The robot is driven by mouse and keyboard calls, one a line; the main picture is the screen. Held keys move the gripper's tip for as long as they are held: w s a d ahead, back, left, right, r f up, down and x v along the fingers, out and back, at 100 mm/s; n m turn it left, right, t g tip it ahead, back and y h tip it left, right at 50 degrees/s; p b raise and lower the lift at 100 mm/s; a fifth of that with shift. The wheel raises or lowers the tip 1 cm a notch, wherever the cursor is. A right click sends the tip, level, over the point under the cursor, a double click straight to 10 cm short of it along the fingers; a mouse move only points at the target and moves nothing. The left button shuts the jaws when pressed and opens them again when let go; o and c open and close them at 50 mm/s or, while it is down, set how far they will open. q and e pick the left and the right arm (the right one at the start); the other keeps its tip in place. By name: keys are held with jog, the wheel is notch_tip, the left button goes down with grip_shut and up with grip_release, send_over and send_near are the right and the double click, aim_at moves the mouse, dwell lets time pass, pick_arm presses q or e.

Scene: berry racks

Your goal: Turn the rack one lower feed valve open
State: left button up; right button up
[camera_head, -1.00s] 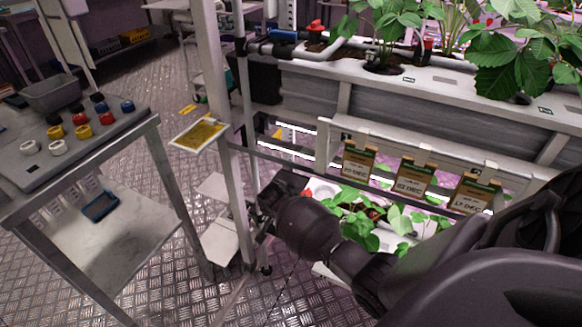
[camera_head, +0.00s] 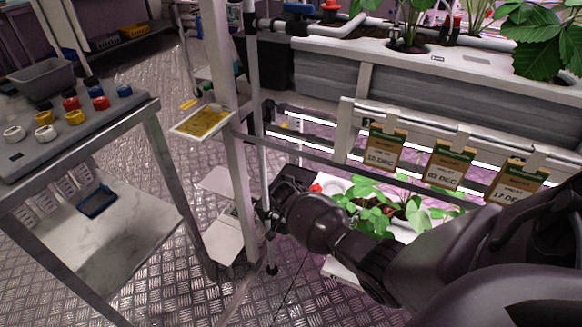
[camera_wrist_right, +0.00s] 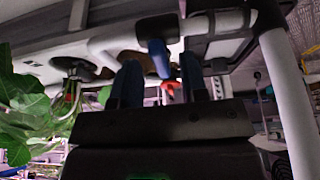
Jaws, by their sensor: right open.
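In the right wrist view, a blue valve handle (camera_wrist_right: 156,56) hangs from a white pipe (camera_wrist_right: 118,38) on the rack's lower tier. My right gripper (camera_wrist_right: 160,78) is open. Its two dark fingers point at the pipe, with the blue handle between and just beyond their tips in the picture; I cannot tell whether they touch it. A small red part (camera_wrist_right: 170,84) shows behind, between the fingers. In the head view my right gripper (camera_head: 270,212) is beside the rack's front post (camera_head: 238,190), and the lower valve is hidden there. My left gripper is not in view.
An upper blue valve (camera_head: 298,8) sits on the top pipe. Date cards (camera_head: 384,148) hang on a rail above my right arm. Lower plants (camera_head: 372,208) stand close to my wrist. A white post (camera_wrist_right: 285,95) is close on the right. A side table (camera_head: 100,135) holds coloured knobs.

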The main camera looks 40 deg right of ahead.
jog(key=shift+w+f, duration=0.15)
grip_shut()
